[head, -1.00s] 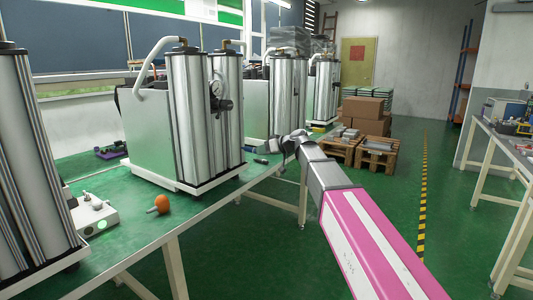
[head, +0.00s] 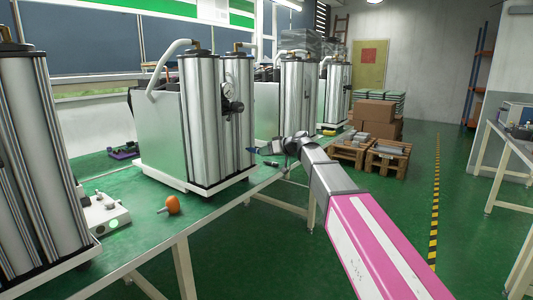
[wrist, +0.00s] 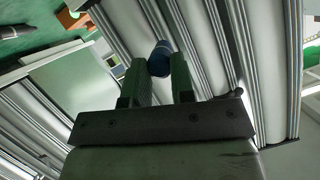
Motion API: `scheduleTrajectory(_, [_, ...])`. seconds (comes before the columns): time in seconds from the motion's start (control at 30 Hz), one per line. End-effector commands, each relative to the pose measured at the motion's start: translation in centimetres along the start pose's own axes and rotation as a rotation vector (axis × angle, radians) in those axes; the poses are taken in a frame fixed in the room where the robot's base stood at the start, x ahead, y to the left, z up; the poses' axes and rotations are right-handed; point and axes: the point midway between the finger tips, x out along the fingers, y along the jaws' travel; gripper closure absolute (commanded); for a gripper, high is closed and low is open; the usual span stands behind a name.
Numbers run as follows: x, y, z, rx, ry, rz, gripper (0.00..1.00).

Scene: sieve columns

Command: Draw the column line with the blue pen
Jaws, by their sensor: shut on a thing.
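My gripper (wrist: 158,70) is shut on the blue pen (wrist: 160,57), seen nearly end-on as a blue cylinder between the fingertips in the wrist view. In the head view my gripper (head: 264,150) is small and sits just right of the middle sieve column unit (head: 205,120). This unit has tall silver ribbed columns, a gauge and a white base on the green bench. Silver columns (wrist: 215,45) fill much of the wrist view behind the pen. I cannot tell whether the pen touches a column. No drawn line is discernible.
Another column unit (head: 35,160) stands at the left, and more stand behind. An orange-handled tool (head: 173,205) and a white box (head: 103,214) lie on the bench (head: 150,240). A small dark item (head: 269,163) lies below my gripper. Pallets with boxes (head: 375,118) stand behind.

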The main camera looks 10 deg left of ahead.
Motion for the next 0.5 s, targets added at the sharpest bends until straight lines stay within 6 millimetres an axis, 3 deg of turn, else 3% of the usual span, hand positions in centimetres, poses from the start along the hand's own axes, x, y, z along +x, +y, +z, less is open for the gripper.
scheduleTrajectory(0.5, [0.68,0.04,-0.31,0.0,0.0,0.0,0.99])
